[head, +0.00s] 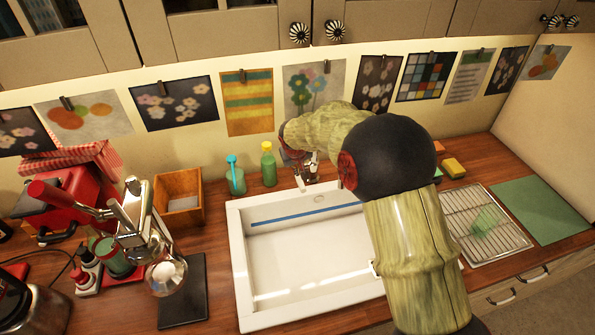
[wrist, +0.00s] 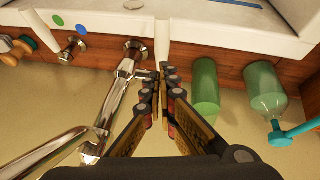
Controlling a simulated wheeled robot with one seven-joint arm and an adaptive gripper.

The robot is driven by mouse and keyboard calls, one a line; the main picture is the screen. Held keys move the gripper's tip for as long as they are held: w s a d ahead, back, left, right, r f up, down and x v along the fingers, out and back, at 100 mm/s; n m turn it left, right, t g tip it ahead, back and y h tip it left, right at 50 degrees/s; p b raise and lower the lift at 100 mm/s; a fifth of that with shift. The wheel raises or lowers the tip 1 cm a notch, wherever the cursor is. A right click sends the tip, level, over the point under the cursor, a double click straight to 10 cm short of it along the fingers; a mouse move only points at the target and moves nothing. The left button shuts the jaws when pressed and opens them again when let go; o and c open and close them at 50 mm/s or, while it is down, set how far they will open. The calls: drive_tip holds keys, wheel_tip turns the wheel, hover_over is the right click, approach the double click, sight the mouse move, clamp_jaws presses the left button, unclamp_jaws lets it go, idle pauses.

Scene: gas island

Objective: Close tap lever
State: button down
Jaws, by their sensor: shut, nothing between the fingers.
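The chrome tap (head: 307,181) stands at the back edge of the white sink, partly hidden by my gripper and arm in the head view. In the wrist view its long chrome spout (wrist: 62,145) runs from lower left to the tap body (wrist: 133,55). A small chrome fitting (wrist: 73,48) stands left of the body. In the head view my gripper (head: 297,160) is at the tap.
The sink (head: 241,258) is empty.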

drive_tip(key=s+v, duration=0.1)
drive_tip(key=v, duration=0.9)
drive_tip(key=shift+s, duration=0.45)
drive_tip(key=shift+f, duration=0.2)
